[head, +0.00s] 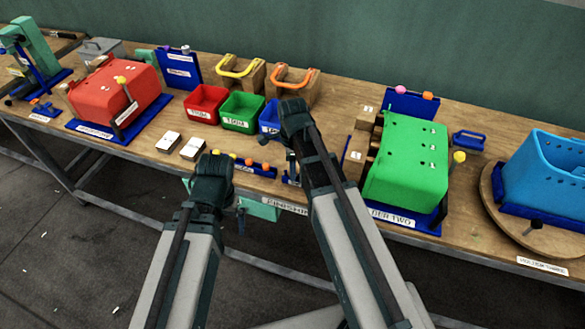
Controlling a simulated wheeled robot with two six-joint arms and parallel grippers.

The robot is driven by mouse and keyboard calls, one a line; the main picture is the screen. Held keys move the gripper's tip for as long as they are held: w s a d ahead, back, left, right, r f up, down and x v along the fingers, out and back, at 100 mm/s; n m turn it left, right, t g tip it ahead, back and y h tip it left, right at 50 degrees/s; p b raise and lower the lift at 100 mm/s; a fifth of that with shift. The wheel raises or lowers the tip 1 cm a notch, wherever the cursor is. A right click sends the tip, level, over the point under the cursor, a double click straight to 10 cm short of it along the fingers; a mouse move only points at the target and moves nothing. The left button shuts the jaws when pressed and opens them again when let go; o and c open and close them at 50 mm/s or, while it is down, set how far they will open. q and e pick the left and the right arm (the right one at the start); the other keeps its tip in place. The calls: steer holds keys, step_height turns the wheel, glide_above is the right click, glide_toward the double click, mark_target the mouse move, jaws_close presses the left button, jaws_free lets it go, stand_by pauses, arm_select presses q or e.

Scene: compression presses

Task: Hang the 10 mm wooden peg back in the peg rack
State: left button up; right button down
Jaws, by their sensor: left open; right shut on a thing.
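A low blue rack (262,170) with several coloured peg heads, yellow and orange among them, stands at the table's front edge. My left forearm hides part of its left side. My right gripper (292,170) points down at the rack's right end, partly behind my own arm. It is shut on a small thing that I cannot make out. I cannot tell whether that thing touches the rack. My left gripper (240,218) is open, low in front of the table edge, apart from the rack. No wooden peg can be told apart.
Red (205,103), green (243,112) and blue (268,119) bins stand behind the rack. Two pale blocks (180,146) lie to its left. A red press (115,90) is at left. A green press (408,160) and a blue holder (545,172) are at right.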

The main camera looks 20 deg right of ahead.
steer(key=shift+c, duration=2)
jaws_free()
step_height(320, 180, up, 14)
steer(key=p, duration=1.4)
steer(key=shift+f, duration=0.2)
step_height(320, 180, down, 13)
steer(key=b, duration=1.3)
steer(key=shift+f+b, duration=0.15)
steer(key=shift+b, duration=0.2)
steer(key=shift+r, duration=0.2)
